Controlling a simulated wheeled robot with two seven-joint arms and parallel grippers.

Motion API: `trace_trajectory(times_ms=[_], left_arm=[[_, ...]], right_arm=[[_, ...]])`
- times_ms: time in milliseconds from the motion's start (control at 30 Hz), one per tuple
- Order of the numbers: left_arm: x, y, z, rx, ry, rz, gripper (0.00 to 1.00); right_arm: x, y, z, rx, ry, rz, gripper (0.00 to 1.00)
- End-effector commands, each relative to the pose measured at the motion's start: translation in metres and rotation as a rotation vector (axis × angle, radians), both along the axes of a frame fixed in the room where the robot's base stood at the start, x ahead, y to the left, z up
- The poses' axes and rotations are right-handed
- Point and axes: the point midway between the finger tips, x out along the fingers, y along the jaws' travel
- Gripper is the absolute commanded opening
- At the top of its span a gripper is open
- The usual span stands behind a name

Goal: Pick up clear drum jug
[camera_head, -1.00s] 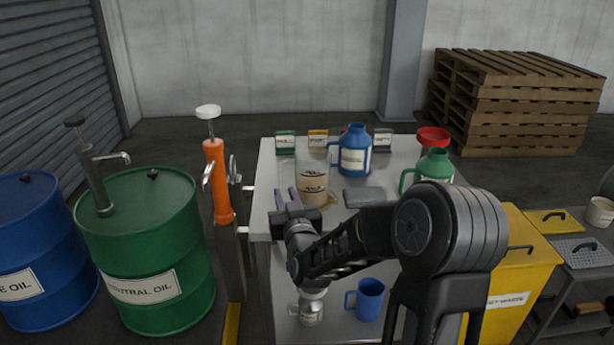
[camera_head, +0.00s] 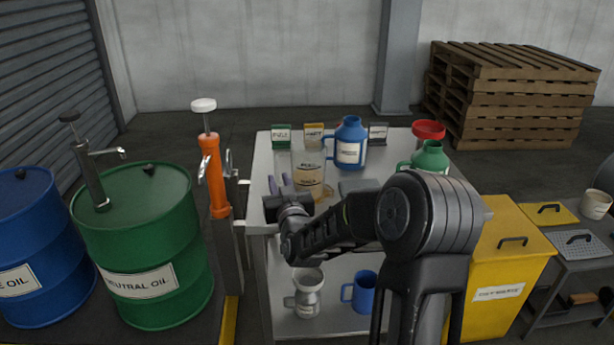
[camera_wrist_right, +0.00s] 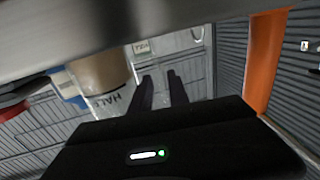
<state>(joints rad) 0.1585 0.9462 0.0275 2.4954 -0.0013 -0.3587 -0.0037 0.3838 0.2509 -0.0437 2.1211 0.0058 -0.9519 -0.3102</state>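The clear drum jug (camera_head: 309,176) stands upright on the top of a grey cart. It is see-through with a brownish label band, and a tan handle shows low at its right. My right gripper (camera_head: 280,184) is just left of the jug, fingers pointing away from me, open and empty. In the right wrist view the two fingers (camera_wrist_right: 161,92) are apart with nothing between them. The jug (camera_wrist_right: 101,74) shows there left of the fingers, tilted in the picture and partly cut off by a dark-grey edge above. My left gripper is not in view.
A blue jug (camera_head: 349,146), a green jug (camera_head: 431,157) and a red funnel (camera_head: 429,130) stand on the cart (camera_head: 262,160). Small label cards line its back. An orange pump (camera_head: 213,178) rises close to the left.

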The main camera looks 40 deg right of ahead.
Motion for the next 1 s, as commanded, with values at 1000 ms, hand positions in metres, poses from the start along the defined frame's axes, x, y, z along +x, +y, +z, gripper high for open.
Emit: trace_trajectory(times_ms=[1000], left_arm=[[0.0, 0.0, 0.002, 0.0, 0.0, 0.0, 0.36]], right_arm=[[0.039, -0.022, 0.0, 0.0, 0.0, 0.0, 0.17]])
